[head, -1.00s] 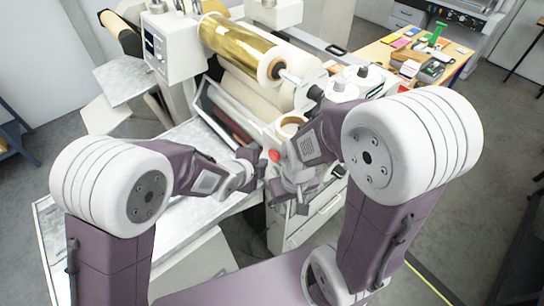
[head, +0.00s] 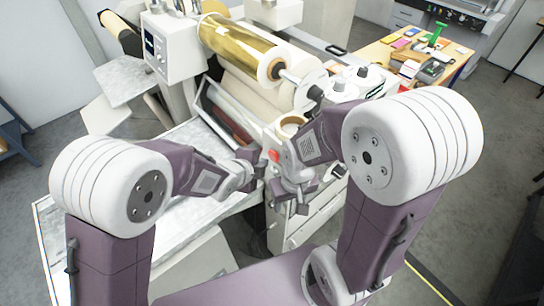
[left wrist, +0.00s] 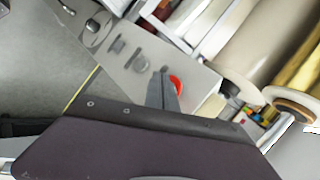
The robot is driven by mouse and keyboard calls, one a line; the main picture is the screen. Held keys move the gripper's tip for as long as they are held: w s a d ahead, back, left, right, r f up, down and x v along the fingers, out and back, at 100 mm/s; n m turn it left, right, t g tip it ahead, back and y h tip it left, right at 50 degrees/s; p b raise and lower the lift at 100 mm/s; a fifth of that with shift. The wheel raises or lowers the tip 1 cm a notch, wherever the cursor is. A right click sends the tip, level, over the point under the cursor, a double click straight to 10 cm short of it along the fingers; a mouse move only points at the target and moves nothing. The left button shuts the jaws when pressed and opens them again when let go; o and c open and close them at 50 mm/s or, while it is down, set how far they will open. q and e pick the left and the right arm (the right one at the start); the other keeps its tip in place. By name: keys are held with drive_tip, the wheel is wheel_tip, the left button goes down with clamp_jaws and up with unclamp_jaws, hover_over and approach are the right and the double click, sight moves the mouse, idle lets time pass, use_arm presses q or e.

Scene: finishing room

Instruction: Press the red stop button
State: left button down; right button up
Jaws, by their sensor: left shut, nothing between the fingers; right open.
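The red stop button (head: 274,155) is on the light front panel of the roll machine, just right of my left gripper (head: 256,163) in the head view. In the left wrist view the red button (left wrist: 176,84) shows beside the grey fingers of my left gripper (left wrist: 163,78), which partly cover its left side. The left gripper is shut and empty, close to the button; I cannot tell whether it touches. My right gripper (head: 291,203) is open and empty, lower and to the right of the button, in front of the machine's side.
The machine carries a gold foil roll (head: 240,42) and a cream roll (head: 250,92) above the panel. A grey metal table (head: 70,225) is at left. A wooden table (head: 379,52) with small items stands at back right. Floor at right is clear.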

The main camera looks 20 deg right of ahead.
idle(0.6)
use_arm(q)
drive_tip(key=shift+w+d, duration=0.15)
drive_tip(key=shift+d, duration=0.25)
drive_tip(key=shift+w+d+b, duration=0.15)
drive_tip(key=shift+d+b, duration=0.25)
drive_tip(key=shift+b, duration=0.05)
idle(0.5)
drive_tip(key=shift+a, duration=0.1)
drive_tip(key=shift+s+a, duration=0.3)
drive_tip(key=shift+a, duration=0.4)
drive_tip(key=a, duration=0.1)
drive_tip(key=s+a, duration=0.1)
drive_tip(key=a, duration=0.2)
drive_tip(key=shift+s+a+b, duration=0.35)
